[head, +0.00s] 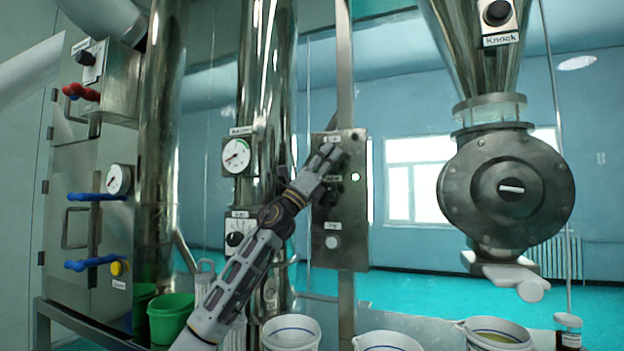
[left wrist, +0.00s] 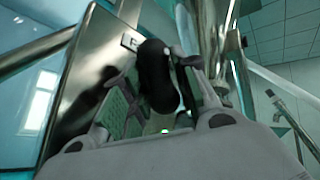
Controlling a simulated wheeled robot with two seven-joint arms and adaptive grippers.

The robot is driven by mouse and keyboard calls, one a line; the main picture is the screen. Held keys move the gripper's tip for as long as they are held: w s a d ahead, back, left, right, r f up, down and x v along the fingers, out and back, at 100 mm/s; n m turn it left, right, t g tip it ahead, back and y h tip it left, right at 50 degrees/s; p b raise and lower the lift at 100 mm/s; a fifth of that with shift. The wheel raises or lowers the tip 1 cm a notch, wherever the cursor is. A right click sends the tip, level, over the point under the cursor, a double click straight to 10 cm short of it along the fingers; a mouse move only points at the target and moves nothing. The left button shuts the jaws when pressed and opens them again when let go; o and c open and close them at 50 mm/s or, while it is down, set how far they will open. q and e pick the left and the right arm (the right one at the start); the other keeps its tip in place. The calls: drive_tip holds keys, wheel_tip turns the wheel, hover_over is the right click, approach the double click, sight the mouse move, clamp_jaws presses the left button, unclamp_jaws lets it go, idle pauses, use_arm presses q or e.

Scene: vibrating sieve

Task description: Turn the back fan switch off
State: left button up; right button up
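A grey metal control panel (head: 340,245) is fixed to a vertical post in the middle of the head view. It has small labels, a green light (head: 355,177) at its right edge and a pale round button (head: 332,242) low down. My left gripper (head: 328,162) is at the panel's upper half and hides part of it. In the left wrist view a black knob (left wrist: 157,75) stands between the two fingers of my left gripper (left wrist: 158,85). Whether both fingers press on it is unclear. I cannot read which switch it is. My right gripper is not in view.
Tall steel columns (head: 265,70) and a cabinet with blue handles (head: 95,197) stand on the left. A hopper with a round valve (head: 505,192) hangs on the right. Green and white buckets (head: 290,335) stand along the bottom. Space between panel and valve looks clear.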

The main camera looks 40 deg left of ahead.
use_arm(q)
drive_tip(key=v, duration=1.1)
drive_tip(key=shift+s+f, duration=0.2)
drive_tip(key=shift+f, duration=0.1)
idle(0.8)
idle(0.8)
